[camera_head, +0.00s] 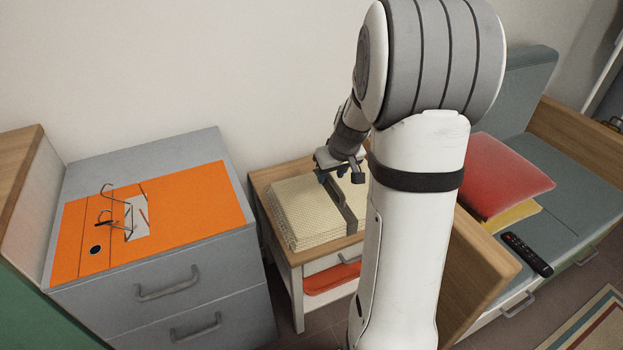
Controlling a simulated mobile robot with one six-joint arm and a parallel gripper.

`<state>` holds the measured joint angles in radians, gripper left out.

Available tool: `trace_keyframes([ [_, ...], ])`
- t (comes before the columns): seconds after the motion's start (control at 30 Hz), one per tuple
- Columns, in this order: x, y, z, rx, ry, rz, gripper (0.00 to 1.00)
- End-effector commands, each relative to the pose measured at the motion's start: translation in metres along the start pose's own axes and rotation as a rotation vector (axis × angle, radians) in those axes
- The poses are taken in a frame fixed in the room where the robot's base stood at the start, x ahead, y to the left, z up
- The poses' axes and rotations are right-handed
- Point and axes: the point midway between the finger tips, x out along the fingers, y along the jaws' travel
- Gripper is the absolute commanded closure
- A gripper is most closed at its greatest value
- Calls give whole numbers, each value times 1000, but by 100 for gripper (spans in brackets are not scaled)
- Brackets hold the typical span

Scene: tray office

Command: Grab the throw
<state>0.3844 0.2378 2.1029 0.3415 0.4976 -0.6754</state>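The throw (305,213) is a cream, textured blanket, folded into a thick stack, with a dark grey band across its right part. It lies on the top of a small wooden-topped side table (264,181) in the middle of the head view. My gripper (340,178) is over the back right part of the throw, near the band. Its fingertips look spread apart with nothing between them. I cannot tell whether they touch the throw. My arm hides the right side of the throw and table.
On the right, a grey-green sofa (575,190) holds a red cushion (505,175), a yellow one (512,216) and a remote (527,254). An orange item (330,278) lies on the table's lower shelf.

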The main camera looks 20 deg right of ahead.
Motion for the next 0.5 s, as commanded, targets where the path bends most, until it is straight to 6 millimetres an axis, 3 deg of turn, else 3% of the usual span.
trace_keyframes([
  [0.03, 5, 12, -5, 6, 7, 8, 60],
  [0.17, 16, 30, -13, 6, 26, 24, 60],
  [0.5, 50, 34, -12, 5, 30, 28, 60],
])
